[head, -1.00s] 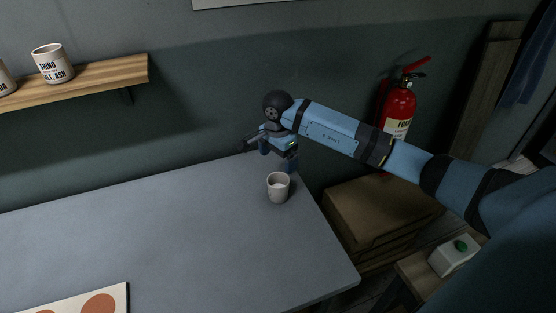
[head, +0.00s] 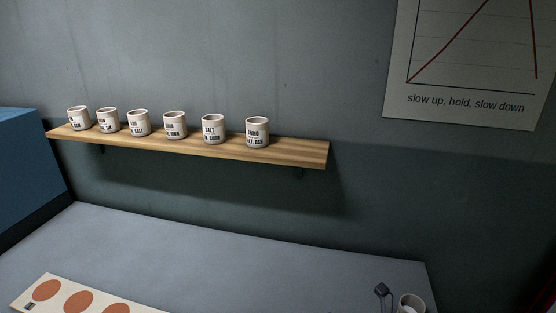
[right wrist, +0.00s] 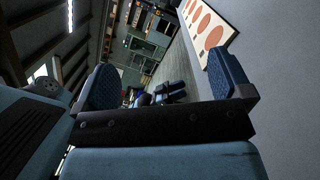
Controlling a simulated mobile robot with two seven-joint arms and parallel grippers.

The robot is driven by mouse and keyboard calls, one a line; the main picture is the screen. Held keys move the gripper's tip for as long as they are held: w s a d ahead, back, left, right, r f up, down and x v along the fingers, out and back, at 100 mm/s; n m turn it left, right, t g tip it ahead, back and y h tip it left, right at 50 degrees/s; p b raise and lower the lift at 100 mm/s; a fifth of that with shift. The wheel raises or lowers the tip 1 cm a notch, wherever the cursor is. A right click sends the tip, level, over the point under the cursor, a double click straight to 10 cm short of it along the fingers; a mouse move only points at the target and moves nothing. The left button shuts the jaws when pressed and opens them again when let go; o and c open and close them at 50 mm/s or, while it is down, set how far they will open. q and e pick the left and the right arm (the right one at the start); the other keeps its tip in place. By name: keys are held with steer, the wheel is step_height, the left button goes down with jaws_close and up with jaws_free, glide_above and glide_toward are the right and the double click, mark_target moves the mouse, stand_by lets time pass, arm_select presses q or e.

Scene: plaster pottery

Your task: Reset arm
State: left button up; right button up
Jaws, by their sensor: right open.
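My right gripper (right wrist: 168,78) shows in the right wrist view with its two blue pads wide apart and nothing between them. In the head view I cannot make it out surely. A small dark piece (head: 381,290) on a thin stem shows beside the cup there; I cannot tell what it is. A pale cup (head: 411,301) stands at the right end of the grey table (head: 250,262), cut off by the bottom edge of the head view.
A wooden shelf (head: 290,150) on the wall bears a row of several labelled cups (head: 175,125). A board with orange discs (head: 125,302) lies at the table's front left and shows in the right wrist view (right wrist: 228,38). The middle of the table is clear.

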steer(key=s+d+f+m+t+h+p, duration=0.1)
steer(key=s+d+f+m+t+h, duration=0.1)
steer(key=m, duration=0.8)
steer(key=s+d+f+m+t+h+p, duration=0.1)
steer(key=s+f+m+h, duration=0.4)
steer(key=m, duration=0.6)
steer(key=s+d+f+m+t+h+p, duration=0.1)
steer(key=s+d+f+m+t+h, duration=0.2)
steer(key=m, duration=0.7)
steer(key=shift+s+d+f+m+t+h, duration=0.15)
steer(key=shift+d+h, duration=0.15)
steer(key=shift+h, duration=0.4)
steer(key=shift+d+r+m+t+h, duration=0.1)
steer(key=shift+d+h, duration=0.25)
steer(key=shift+h, duration=0.35)
steer(key=shift+s+d+f+m+t+h, duration=0.15)
steer(key=shift+d+h, duration=0.15)
steer(key=shift+h, duration=0.4)
steer(key=s+f+m+g, duration=0.1)
steer(key=s+f+m, duration=0.1)
steer(key=s, duration=0.1)
steer(key=s+f+m+g, duration=0.1)
steer(key=shift+s+d+f+m+g, duration=0.1)
steer(key=shift+s+f+m+g, duration=0.05)
steer(key=shift+s+m+g, duration=0.2)
steer(key=shift+s, duration=0.1)
